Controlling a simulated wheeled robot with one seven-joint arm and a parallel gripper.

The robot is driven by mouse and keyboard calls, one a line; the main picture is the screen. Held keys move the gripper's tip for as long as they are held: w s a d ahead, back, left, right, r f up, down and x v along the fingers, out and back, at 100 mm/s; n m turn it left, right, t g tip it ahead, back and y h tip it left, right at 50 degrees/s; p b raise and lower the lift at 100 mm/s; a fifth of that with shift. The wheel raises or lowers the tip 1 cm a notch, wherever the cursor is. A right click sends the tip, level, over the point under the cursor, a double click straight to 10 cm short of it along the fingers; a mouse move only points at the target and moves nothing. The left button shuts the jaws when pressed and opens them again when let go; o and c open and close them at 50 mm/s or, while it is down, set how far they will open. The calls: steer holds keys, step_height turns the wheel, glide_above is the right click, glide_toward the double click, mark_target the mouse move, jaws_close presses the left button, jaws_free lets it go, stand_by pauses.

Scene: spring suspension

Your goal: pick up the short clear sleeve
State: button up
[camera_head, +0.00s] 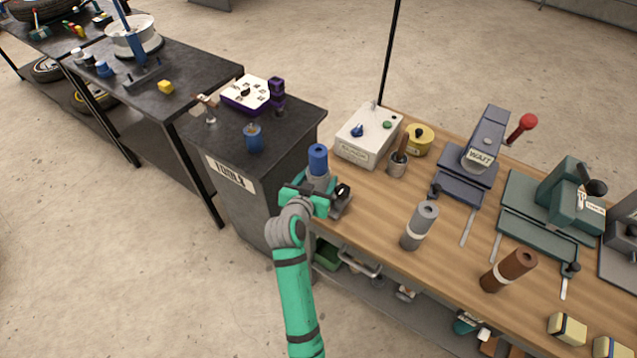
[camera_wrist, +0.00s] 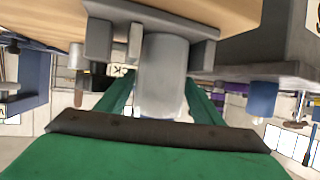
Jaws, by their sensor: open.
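My gripper (camera_head: 316,197) is open at the left end of the wooden bench, beside a small grey fixture (camera_head: 341,206). A blue-topped upright piece (camera_head: 318,158) stands just behind my gripper, with a paler grey-blue section (camera_head: 318,180) below the blue. In the wrist view, a smooth pale grey cylinder (camera_wrist: 165,75) shows between the two green fingers of my gripper (camera_wrist: 162,103), with grey fixture parts around it. I cannot tell whether this cylinder is the short clear sleeve, or whether the fingers touch it. No plainly see-through sleeve shows elsewhere.
On the bench (camera_head: 375,215) stand a grey cylinder (camera_head: 419,226), a brown cylinder (camera_head: 508,270), a white control box (camera_head: 367,135), a cup (camera_head: 397,164) and a grey press (camera_head: 480,160). A dark cabinet (camera_head: 250,180) adjoins at left. Bare wood lies right of my gripper.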

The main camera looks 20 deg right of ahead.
steer(key=c, duration=0.8)
